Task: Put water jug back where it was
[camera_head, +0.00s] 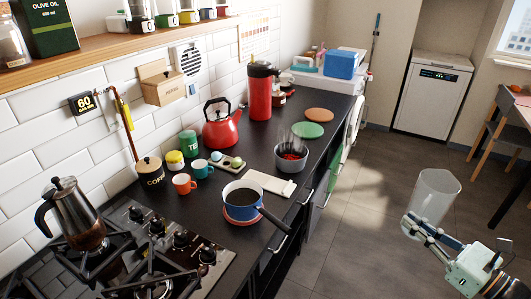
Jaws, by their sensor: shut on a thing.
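A clear, see-through jug (436,192) is at the right of the view, over the tiled floor and apart from the counter. My gripper (418,228) is shut on the lower part of the jug, which looks upright with a slight tilt. I cannot tell whether it holds water. The black counter (265,142) runs from the hob at lower left to the back. An orange round mat (319,115) and a green round mat (308,130) lie bare on its far part.
A blue saucepan (242,200) has its handle pointing toward the counter's front edge. A grey bowl (291,158), a red kettle (222,124), a red flask (261,92) and small cups stand on the counter. A moka pot (78,218) stands on the hob. The floor (350,215) between counter and gripper is clear.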

